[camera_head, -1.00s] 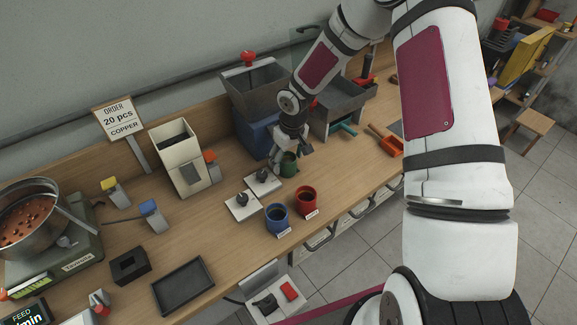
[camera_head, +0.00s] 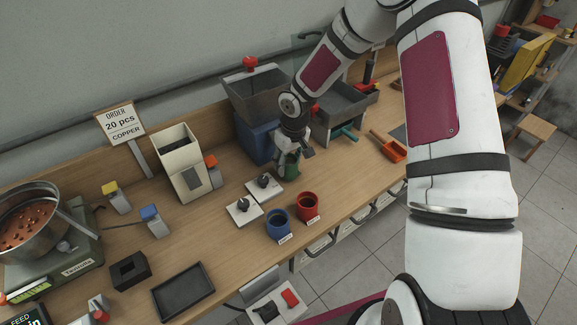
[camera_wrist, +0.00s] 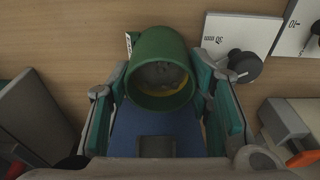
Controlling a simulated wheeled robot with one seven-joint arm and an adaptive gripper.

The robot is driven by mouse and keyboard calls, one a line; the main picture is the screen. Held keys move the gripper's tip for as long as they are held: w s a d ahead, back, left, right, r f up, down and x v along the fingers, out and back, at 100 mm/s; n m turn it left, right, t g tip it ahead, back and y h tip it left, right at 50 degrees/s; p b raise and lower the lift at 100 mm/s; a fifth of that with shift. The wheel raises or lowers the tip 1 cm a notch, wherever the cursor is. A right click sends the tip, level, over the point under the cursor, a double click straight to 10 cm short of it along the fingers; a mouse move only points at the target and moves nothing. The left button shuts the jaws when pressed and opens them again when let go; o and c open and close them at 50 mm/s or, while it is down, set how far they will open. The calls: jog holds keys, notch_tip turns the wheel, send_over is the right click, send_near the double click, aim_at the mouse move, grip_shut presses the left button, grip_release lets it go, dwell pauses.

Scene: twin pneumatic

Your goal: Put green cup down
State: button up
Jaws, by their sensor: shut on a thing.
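The green cup (camera_wrist: 160,62) is between the two fingers of my gripper (camera_wrist: 163,100) in the wrist view. Its open mouth faces the camera, and its inside looks grey with a yellowish patch low down. In the head view the green cup (camera_head: 289,166) is at the bench, beside the blue machine, partly hidden by my gripper (camera_head: 293,153). My gripper is shut on it. I cannot tell whether the cup's base touches the wooden bench (camera_head: 225,225).
A blue cup (camera_head: 278,225) and a red cup (camera_head: 308,207) stand near the front edge. White plates with black knobs (camera_head: 264,182) lie just left of the green cup. The blue hopper machine (camera_head: 255,138) stands behind. An orange scoop (camera_head: 393,150) lies right.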

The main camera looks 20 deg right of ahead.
notch_tip(320, 180, up, 7)
jog(key=m, duration=0.3)
jog(key=shift+s+m+h+b, duration=0.3)
jog(key=shift+b, duration=0.05)
jog(key=shift+f, duration=0.1)
dwell(0.3)
